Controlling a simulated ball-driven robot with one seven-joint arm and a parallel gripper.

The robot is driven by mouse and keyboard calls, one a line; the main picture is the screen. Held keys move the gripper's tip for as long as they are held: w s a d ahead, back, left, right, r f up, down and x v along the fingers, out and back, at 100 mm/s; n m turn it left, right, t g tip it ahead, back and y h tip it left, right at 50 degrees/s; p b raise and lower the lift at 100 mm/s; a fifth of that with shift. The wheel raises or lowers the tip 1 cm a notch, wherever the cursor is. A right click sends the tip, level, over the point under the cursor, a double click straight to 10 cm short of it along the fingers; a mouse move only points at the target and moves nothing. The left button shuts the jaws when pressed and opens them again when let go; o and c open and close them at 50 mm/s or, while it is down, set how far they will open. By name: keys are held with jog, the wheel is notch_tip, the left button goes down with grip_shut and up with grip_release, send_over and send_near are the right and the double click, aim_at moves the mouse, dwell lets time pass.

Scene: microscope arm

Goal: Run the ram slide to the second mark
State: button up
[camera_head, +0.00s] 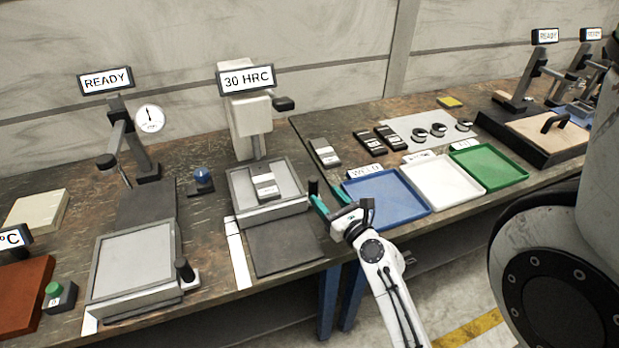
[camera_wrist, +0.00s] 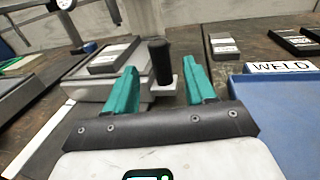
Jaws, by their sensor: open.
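The tester reading 30 HRC (camera_head: 248,80) has a grey slide tray (camera_head: 283,213) with a small labelled block (camera_head: 265,187) on it. An upright black handle (camera_head: 313,187) stands at the tray's right front corner. A pale strip (camera_head: 238,255) runs along the left; its marks are too small to read. My gripper (camera_head: 329,198) is open, its teal fingers pointing at the handle. In the wrist view the handle (camera_wrist: 160,62) appears between the two fingers (camera_wrist: 160,80), with visible gaps on both sides. I cannot tell how far it reaches in between them.
A second press (camera_head: 121,140) with a READY sign and its own grey tray (camera_head: 128,300) and black knob (camera_head: 183,270) stands left. Blue (camera_head: 386,205), white (camera_head: 412,185) and green (camera_head: 500,177) trays lie right of my gripper. A dark plate (camera_head: 285,248) lies before the slide tray.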

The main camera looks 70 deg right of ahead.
aim_at(309, 179)
jog(key=p+x, duration=0.1)
jog(key=x, duration=0.7)
jog(key=shift+w+d, duration=0.25)
jog(key=shift+w, duration=0.05)
grip_shut()
